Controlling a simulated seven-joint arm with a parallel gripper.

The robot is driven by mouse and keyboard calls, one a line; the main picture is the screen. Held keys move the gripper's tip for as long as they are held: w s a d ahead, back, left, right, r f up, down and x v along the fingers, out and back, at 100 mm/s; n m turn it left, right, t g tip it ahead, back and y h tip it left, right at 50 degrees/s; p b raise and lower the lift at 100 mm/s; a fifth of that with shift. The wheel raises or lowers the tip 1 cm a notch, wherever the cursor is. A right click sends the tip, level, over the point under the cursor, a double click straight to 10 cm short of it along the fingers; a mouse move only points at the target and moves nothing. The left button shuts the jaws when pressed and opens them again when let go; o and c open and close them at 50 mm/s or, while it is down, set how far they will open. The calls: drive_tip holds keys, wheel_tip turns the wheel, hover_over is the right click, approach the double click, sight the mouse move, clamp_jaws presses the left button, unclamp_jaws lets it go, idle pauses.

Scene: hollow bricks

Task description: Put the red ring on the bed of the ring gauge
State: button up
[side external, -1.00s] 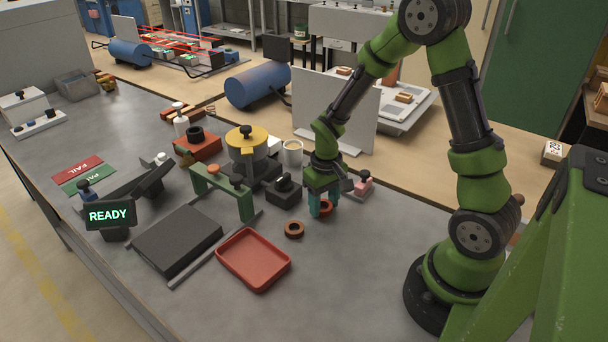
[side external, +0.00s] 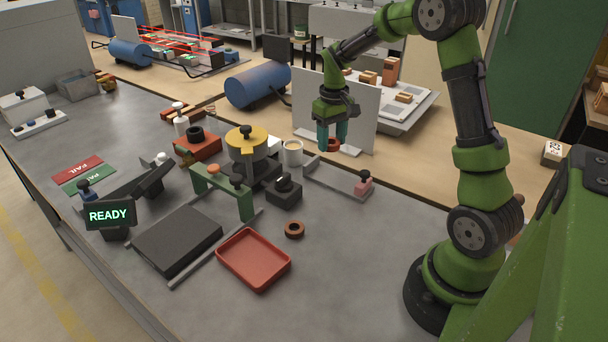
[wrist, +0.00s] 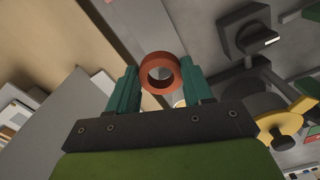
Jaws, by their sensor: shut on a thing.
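My gripper (side external: 332,149) is shut on the red ring (side external: 333,143) and holds it in the air above the back part of the bench. In the wrist view the ring (wrist: 146,74) sits between the teal fingertips of my gripper (wrist: 160,88), its hole facing the camera. Which fixture is the ring gauge is not certain. A dark angled fixture (side external: 152,184) stands beside a display (side external: 110,214) reading READY. A small black block with a knob (side external: 285,195) stands nearer my gripper. Both are apart from the ring.
A second, brownish ring (side external: 294,235) lies on the bench behind a red tray (side external: 254,284). A green bridge (side external: 222,187), a yellow-topped pot (side external: 246,150) and a cup (side external: 293,156) stand to the left. A pale upright panel (side external: 312,105) is behind my gripper. The front right bench is clear.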

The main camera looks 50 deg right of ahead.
sight(328, 176)
drive_tip(key=shift+n, duration=0.4)
drive_tip(key=f, duration=0.9)
drive_tip(key=shift+w+d+f, duration=0.1)
drive_tip(key=shift+w+f, duration=0.05)
drive_tip(key=shift+w, duration=0.15)
drive_tip(key=shift+f, duration=0.1)
drive_tip(key=o, duration=1)
